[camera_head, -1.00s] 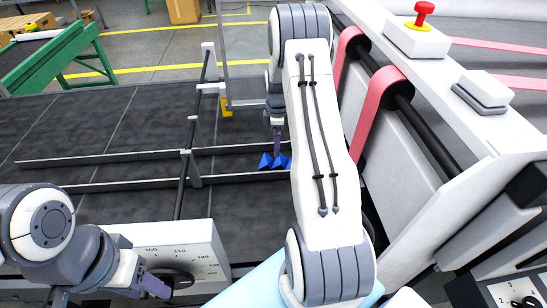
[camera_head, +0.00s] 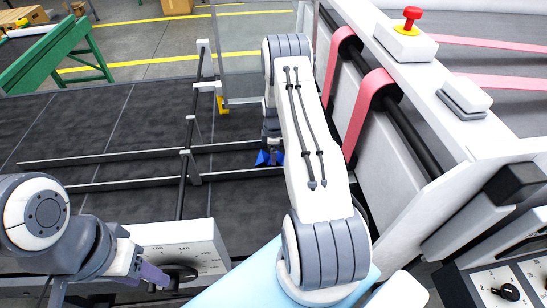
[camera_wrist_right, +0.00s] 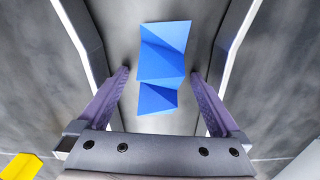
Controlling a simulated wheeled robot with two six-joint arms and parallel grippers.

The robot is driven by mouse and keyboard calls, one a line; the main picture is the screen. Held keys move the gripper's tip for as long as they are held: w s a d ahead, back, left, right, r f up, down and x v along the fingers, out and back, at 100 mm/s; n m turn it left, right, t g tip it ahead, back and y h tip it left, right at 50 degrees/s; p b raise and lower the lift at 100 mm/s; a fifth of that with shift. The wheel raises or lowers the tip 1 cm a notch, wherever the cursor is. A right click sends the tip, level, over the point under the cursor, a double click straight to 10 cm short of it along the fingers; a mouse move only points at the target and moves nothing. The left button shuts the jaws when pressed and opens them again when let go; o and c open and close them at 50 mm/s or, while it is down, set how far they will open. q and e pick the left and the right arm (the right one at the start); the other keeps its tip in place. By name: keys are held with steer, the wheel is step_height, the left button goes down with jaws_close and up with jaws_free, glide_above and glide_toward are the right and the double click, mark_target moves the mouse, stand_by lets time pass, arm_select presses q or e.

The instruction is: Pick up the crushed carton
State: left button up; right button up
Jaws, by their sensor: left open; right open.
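The crushed carton (camera_head: 262,158) is a blue, creased shape on the dark belt between two metal rails. In the head view my right arm hides part of it. In the right wrist view the carton (camera_wrist_right: 163,52) lies between and beyond the fingers, with a gap on each side. My right gripper (camera_wrist_right: 160,76) is open and empty above it. In the head view my right gripper is mostly hidden behind its own arm. My left gripper (camera_head: 155,276) is at the lower left by the dial panel, away from the carton.
Long metal rails (camera_head: 110,157) and a black cross bar (camera_head: 187,150) stand on the belt (camera_head: 70,120). A white machine frame with pink belts (camera_head: 368,105) and a red button (camera_head: 411,14) stands on the right. A dial panel (camera_head: 190,240) is at the front. The left of the belt is clear.

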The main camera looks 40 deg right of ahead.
steer(key=c, duration=1.4)
steer(key=shift+r, duration=0.1)
